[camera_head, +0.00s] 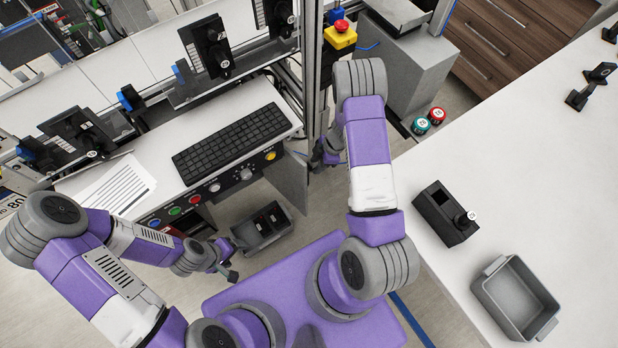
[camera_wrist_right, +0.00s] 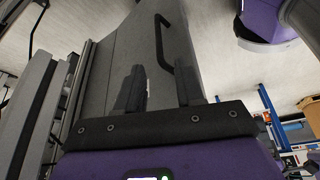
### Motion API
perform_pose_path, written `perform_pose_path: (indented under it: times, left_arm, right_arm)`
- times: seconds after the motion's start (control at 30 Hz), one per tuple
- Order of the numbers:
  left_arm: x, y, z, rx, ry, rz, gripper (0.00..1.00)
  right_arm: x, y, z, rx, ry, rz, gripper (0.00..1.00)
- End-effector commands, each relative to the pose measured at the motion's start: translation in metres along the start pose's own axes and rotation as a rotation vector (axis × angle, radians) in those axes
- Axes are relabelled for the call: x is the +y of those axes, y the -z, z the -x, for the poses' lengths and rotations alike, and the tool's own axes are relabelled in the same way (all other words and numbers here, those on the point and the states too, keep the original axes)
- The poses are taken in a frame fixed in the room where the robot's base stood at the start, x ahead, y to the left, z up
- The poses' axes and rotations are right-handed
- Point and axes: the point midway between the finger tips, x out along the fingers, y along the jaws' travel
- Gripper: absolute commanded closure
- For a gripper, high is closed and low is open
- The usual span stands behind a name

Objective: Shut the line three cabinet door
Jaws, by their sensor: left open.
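The cabinet door is a plain grey panel (camera_wrist_right: 135,45) with a black bar handle (camera_wrist_right: 160,45) in the right wrist view. In the head view, a grey panel (camera_head: 288,183) below the desk's right end seems to be this door, standing out at an angle from the metal frame. My right gripper (camera_wrist_right: 160,90) is open and empty, its fingers spread in front of the panel, below the handle in that view. It also shows in the head view (camera_head: 325,153), partly hidden by my arm. My left gripper (camera_head: 228,264) is open and low, left of the panel.
A keyboard (camera_head: 232,143) lies on the white desk above a row of buttons. A grey bin (camera_head: 262,236) with black items stands low beside my left gripper.

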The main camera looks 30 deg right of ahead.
Motion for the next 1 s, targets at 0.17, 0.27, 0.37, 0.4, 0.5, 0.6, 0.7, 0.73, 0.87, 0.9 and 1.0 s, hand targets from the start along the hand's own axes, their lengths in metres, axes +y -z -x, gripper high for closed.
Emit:
perform_pose_path:
  times: [0.17,0.27,0.37,0.4,0.5,0.6,0.7,0.73,0.87,0.9,1.0]
  left_arm:
    - [-0.003,0.001,-0.009,0.001,0.000,-0.001,0.26]
    - [-0.005,0.001,-0.015,0.001,0.000,-0.001,0.26]
    - [-0.007,0.001,-0.021,0.001,0.000,-0.001,0.26]
    - [-0.008,0.001,-0.023,0.001,0.000,-0.001,0.26]
    - [-0.010,0.002,-0.027,0.001,0.000,-0.001,0.26]
    - [-0.011,0.002,-0.029,0.001,0.000,-0.001,0.26]
    - [-0.011,0.002,-0.029,0.001,0.000,-0.001,0.26]
    - [-0.011,0.002,-0.029,0.001,0.000,0.000,0.26]
    - [-0.011,0.002,-0.029,0.001,0.000,0.000,0.26]
    - [-0.011,0.002,-0.029,0.001,0.000,-0.001,0.26]
    - [-0.011,0.002,-0.029,0.001,0.000,-0.001,0.26]
  right_arm:
    - [0.000,-0.002,-0.017,0.001,0.001,0.000,0.63]
    - [-0.001,-0.002,-0.034,0.001,0.002,0.000,0.63]
    - [0.000,-0.002,-0.050,0.001,0.001,-0.001,0.63]
    - [0.000,-0.002,-0.056,0.001,0.001,-0.002,0.63]
    - [0.000,-0.002,-0.068,0.001,0.001,-0.001,0.63]
    - [0.000,-0.002,-0.075,0.000,-0.001,-0.001,0.63]
    - [0.000,-0.001,-0.078,0.001,-0.001,0.000,0.63]
    - [0.000,-0.001,-0.078,0.001,-0.001,0.000,0.63]
    - [0.000,-0.001,-0.078,0.001,-0.001,0.000,0.63]
    - [0.000,-0.001,-0.078,0.001,-0.001,0.000,0.63]
    - [0.000,-0.001,-0.078,0.000,-0.001,0.000,0.74]
